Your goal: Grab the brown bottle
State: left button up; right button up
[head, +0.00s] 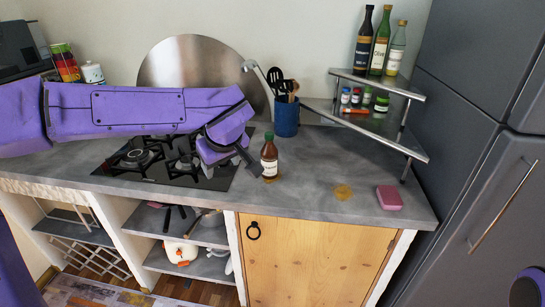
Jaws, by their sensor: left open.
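A small gap seems to show between the fingers and the bottle; I cannot tell the exact depth. My right gripper is not in view.
The black gas stove (160,160) lies under my left arm. The blue holder (286,117) with utensils stands behind the bottle. A metal corner shelf (408,148) carries several bottles and jars. A pink sponge-like block (389,198) lies at right.

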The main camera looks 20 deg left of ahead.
aim_at(269, 152)
jog(key=i, duration=0.95)
